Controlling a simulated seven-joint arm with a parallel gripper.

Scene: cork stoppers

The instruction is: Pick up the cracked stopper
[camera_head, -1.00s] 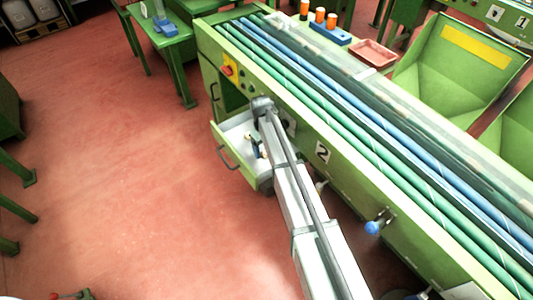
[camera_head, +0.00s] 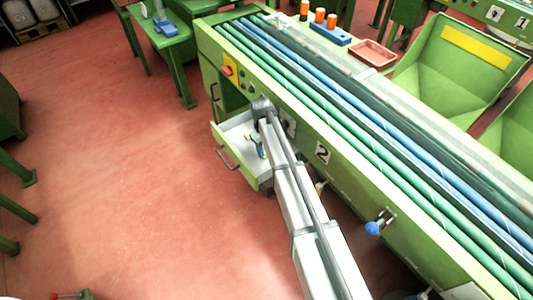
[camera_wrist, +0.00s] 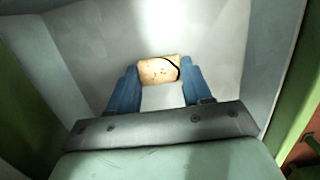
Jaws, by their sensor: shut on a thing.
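The cracked stopper (camera_wrist: 158,70) is a pale tan cork with a dark curved line near its right end, seen in the wrist view. My gripper (camera_wrist: 161,76) has its two blue fingers on either end of the stopper, shut on it. In the head view my gripper (camera_head: 257,143) is inside the open drawer (camera_head: 229,134), partly hidden by my arm. The stopper cannot be made out there. In the wrist view the light grey drawer floor (camera_wrist: 100,45) lies behind the stopper; whether the stopper touches it I cannot tell.
Drawer walls stand close on both sides of my gripper. The green machine (camera_head: 300,135) with long blue and green rollers is right of the drawer. A blue block with orange spools (camera_head: 331,35) and a red tray (camera_head: 373,53) sit on top. Open red floor (camera_head: 110,180) lies left.

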